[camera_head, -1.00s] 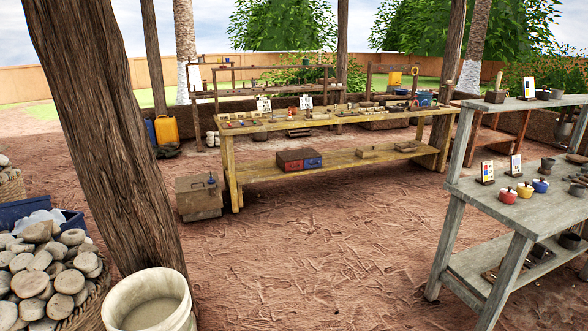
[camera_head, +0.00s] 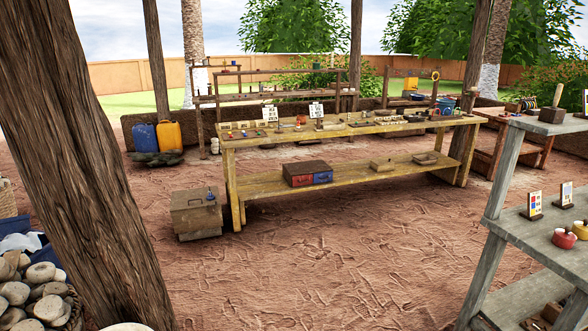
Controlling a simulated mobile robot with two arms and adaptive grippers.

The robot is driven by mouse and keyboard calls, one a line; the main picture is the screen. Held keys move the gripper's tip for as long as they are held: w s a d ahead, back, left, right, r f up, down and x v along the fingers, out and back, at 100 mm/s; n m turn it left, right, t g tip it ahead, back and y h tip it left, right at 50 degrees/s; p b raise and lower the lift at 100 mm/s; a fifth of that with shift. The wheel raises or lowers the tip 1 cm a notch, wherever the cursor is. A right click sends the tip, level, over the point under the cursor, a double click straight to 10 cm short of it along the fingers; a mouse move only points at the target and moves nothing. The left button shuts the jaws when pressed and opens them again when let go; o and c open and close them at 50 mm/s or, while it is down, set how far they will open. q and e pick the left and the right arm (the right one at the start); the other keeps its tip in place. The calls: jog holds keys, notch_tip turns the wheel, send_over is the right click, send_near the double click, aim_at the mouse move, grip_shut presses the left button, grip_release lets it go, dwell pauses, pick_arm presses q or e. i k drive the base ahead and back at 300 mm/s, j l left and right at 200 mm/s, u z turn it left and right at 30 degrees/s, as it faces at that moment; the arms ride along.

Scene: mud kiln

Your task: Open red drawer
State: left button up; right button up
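The red drawer (camera_head: 302,181) is the left of two small drawer fronts in a low brown wooden box (camera_head: 306,167). A blue drawer (camera_head: 323,177) sits beside it on the right. Both fronts look shut, though they are small at this distance. The box stands on the lower shelf of the long yellow wooden workbench (camera_head: 400,166), left of its middle. Neither of my grippers shows in the head view.
A thick tree trunk (camera_head: 75,150) rises close on the left, with a stone pile (camera_head: 35,290) beside it. A grey table (camera_head: 500,200) stands at the right. A wooden chest (camera_head: 197,213) is left of the workbench. The dirt floor (camera_head: 330,265) between is clear.

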aim_at(303, 179)
jog(key=i+z, duration=0.25)
jog(key=i, duration=2.1)
